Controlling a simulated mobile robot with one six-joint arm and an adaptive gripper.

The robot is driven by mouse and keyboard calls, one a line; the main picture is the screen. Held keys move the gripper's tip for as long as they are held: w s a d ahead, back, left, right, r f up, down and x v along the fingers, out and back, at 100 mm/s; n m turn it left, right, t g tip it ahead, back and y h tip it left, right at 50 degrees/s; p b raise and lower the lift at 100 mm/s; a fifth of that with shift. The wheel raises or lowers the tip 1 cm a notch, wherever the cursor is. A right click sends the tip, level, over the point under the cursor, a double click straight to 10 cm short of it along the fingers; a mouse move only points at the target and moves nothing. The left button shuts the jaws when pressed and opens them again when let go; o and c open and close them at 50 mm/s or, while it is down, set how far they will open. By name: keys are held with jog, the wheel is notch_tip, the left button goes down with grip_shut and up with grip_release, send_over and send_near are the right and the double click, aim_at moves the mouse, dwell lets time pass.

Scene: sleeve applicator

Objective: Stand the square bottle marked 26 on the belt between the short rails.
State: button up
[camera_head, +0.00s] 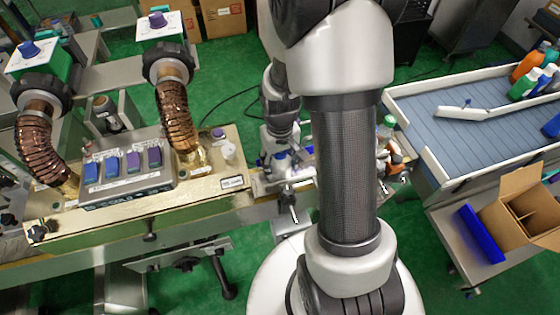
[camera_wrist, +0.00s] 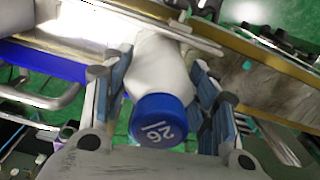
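The white bottle with a blue cap marked 26 (camera_wrist: 160,75) is between the two blue-padded fingers of my gripper (camera_wrist: 163,62) in the wrist view. The fingertips appear to press its body from both sides. In the head view my gripper (camera_head: 285,172) is over the narrow belt line just right of the sleeve machine, and the bottle's blue cap (camera_head: 281,156) shows in it. A thin pale rail (camera_wrist: 165,22) runs behind the bottle in the wrist view. Whether the bottle's base touches the belt is hidden.
The sleeve machine's control box (camera_head: 125,178) and copper hoses stand left. Coloured bottles (camera_head: 388,140) stand right, partly behind my arm. A wide blue-grey conveyor (camera_head: 480,135) and open carton (camera_head: 520,215) are far right.

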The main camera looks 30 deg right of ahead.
jog(key=o, duration=0.5)
jog(key=shift+c, duration=0.2)
notch_tip(320, 180, up, 12)
jog(key=p, duration=0.4)
jog(key=shift+r, duration=0.2)
jog(key=s+a+r+n+t, duration=0.1)
jog(key=s+a+r+t, duration=0.1)
jog(key=s+a+r, duration=0.3)
jog(key=s+a+r+n+t, duration=0.1)
jog(key=s+a+r+t, duration=0.1)
jog(key=s+a+r, duration=0.4)
notch_tip(320, 180, up, 6)
jog(key=shift+s+a+f+t, duration=0.2)
jog(key=shift+s+t, duration=0.1)
jog(key=shift+s, duration=0.9)
